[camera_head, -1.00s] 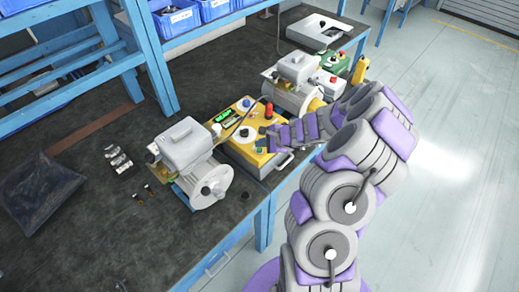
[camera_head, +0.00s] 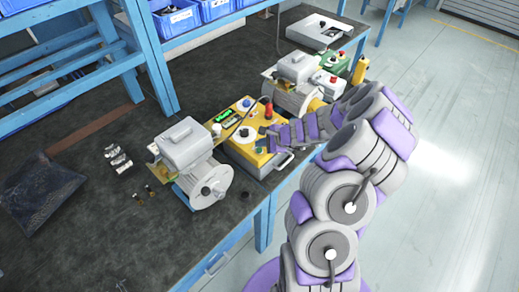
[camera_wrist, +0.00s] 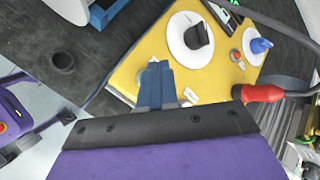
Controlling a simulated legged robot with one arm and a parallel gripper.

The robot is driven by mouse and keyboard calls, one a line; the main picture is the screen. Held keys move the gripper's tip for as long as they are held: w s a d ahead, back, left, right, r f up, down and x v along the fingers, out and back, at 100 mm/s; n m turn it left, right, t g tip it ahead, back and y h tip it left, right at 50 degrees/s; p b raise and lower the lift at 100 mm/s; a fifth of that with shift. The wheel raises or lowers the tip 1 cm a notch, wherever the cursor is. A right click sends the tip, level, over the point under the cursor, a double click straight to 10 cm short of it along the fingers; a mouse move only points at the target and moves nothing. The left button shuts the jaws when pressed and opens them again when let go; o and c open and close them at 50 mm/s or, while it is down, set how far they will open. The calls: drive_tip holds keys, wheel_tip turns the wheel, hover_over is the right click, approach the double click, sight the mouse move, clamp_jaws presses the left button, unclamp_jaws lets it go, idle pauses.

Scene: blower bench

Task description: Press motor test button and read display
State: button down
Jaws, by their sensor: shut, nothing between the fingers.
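The yellow test box (camera_head: 236,151) sits on the dark bench between two grey motors. Its small display (camera_head: 229,117) glows green in the head view, but its text is too small to read. A green button (camera_head: 260,150) shows on the box's near right corner. My gripper (camera_head: 265,134) is above the box's right side, close to that button. In the wrist view my shut, empty blue-grey fingers (camera_wrist: 157,82) point at the yellow top (camera_wrist: 147,53). They hide the panel behind them, so I cannot tell whether they touch it.
A grey motor (camera_head: 187,145) stands left of the box, another (camera_head: 292,84) behind it. A red plug (camera_wrist: 262,93) with a dark cable is close to my fingers' right. A dark bag (camera_head: 38,190) lies at left.

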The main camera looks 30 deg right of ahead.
sight(261, 151)
drive_tip(key=shift+f, duration=0.15)
drive_tip(key=shift+f, duration=0.2)
drive_tip(key=shift+f+b, duration=0.35)
idle(0.9)
idle(0.3)
drive_tip(key=shift+r+p, duration=0.7)
drive_tip(key=shift+r, duration=0.1)
wheel_tip(261, 151, up, 5)
drive_tip(key=p, duration=0.4)
drive_tip(key=shift+a, duration=0.1)
idle(0.6)
